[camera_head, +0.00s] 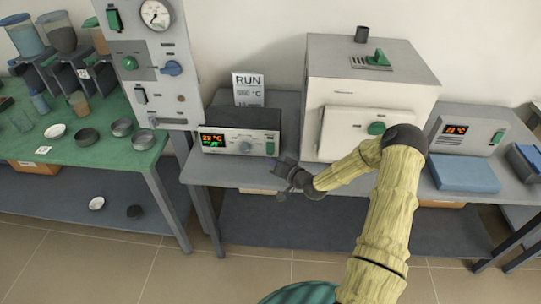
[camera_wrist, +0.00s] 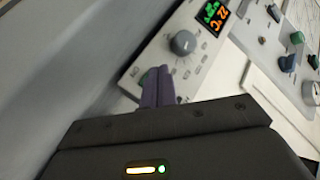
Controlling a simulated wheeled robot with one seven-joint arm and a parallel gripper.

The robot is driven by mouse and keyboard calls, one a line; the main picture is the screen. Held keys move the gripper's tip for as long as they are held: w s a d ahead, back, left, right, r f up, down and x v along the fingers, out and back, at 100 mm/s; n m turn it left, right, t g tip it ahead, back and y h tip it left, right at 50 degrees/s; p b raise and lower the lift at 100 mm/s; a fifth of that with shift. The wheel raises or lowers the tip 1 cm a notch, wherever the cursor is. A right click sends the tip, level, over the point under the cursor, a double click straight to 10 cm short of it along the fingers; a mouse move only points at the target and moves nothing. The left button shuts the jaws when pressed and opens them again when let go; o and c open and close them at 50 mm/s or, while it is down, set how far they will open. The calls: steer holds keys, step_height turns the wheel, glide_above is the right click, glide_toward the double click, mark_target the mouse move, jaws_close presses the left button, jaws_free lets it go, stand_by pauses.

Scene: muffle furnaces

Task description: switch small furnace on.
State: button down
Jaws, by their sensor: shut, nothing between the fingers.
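A white furnace (camera_head: 365,85) with a closed door and green handle stands on the middle bench. Left of it is a dark-topped control box (camera_head: 240,140) with a lit display, a grey knob and a green switch (camera_head: 270,148). My gripper (camera_head: 281,168) is shut and empty, in front of the box's right end. Its purple fingers (camera_wrist: 158,84) partly cover the switch; I cannot tell whether they touch it.
A second control unit (camera_head: 466,133) with a lit display and green switch stands right of the furnace, behind a blue block (camera_head: 465,173). A tall grey panel (camera_head: 147,60) with a gauge stands left. A RUN sign (camera_head: 248,88) is behind the box. Dishes lie on the green bench (camera_head: 75,160).

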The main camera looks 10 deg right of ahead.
steer(key=shift+w+d+f, duration=0.1)
steer(key=shift+w+d, duration=0.15)
steer(key=shift+w, duration=0.5)
steer(key=shift+w+b, duration=0.1)
steer(key=shift+b, duration=0.2)
stand_by(1.2)
steer(key=shift+w+d, duration=0.15)
steer(key=shift+w, duration=0.15)
steer(key=shift+w+f+b, duration=0.1)
steer(key=shift+w+b, duration=0.2)
steer(key=shift+b, duration=0.05)
stand_by(0.6)
steer(key=shift+s, duration=0.15)
steer(key=shift+s, duration=0.6)
steer(key=shift+s+a+r+p, duration=0.15)
steer(key=shift+s+a+p, duration=0.15)
steer(key=shift+s, duration=0.5)
steer(key=shift+s+a+r+p, duration=0.1)
steer(key=shift+s+a+p, duration=0.2)
steer(key=shift+s, duration=0.45)
steer(key=shift+s+a+r+p, duration=0.15)
steer(key=shift+s+a+p, duration=0.15)
steer(key=shift+s, duration=0.5)
